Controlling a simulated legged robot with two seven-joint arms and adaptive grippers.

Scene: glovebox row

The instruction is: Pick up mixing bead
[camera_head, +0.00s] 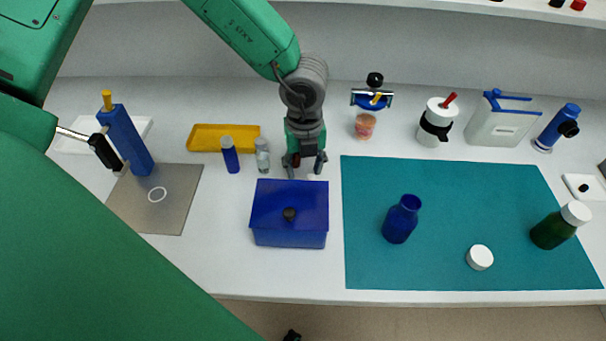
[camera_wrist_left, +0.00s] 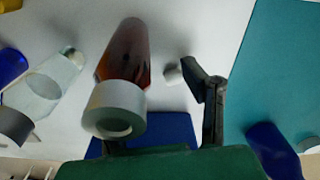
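A small pale piece (camera_wrist_left: 174,73), perhaps the mixing bead, shows in the left wrist view on the white bench, just left of my fingertip; I cannot make it out in the head view. My left gripper (camera_head: 305,165) points down behind the blue box (camera_head: 289,232), its fingers apart. In the wrist view one finger shows clearly and the other is hidden. An amber vial with a grey cap (camera_wrist_left: 122,75) stands close by on the left; in the head view it is mostly hidden by the fingers. I see nothing held. My right gripper is not in view.
A clear vial (camera_head: 262,156) and a blue vial (camera_head: 230,155) stand left of the gripper, before a yellow tray (camera_head: 205,137). A teal mat (camera_head: 460,200) lies to the right, with a blue bottle (camera_head: 401,219), a white cap (camera_head: 480,257) and a green bottle (camera_head: 553,230).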

